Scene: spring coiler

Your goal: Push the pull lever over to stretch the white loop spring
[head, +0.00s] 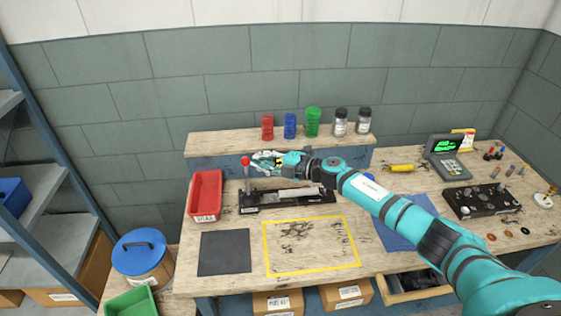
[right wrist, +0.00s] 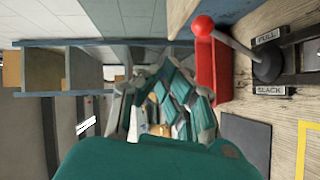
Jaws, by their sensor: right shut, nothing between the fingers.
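The pull lever has a red knob (head: 245,160) on a thin stem, standing at the left end of a black coiler base (head: 290,205). In the right wrist view the knob (right wrist: 203,25) and grey stem (right wrist: 232,43) rise from a round black boot (right wrist: 267,64) between plates reading PULL and SLACK. My right gripper (head: 259,161) is shut and empty, just right of the knob in the head view; its fingers (right wrist: 165,92) also show in the right wrist view. I cannot tell whether it touches the lever. The white loop spring is too small to make out. My left gripper is out of view.
A red tray (head: 192,196) lies left of the base. A raised shelf (head: 225,147) behind carries cups and jars. A dark mat (head: 225,270) and a yellow-framed area (head: 310,265) lie in front. My right arm crosses above the bench's right part.

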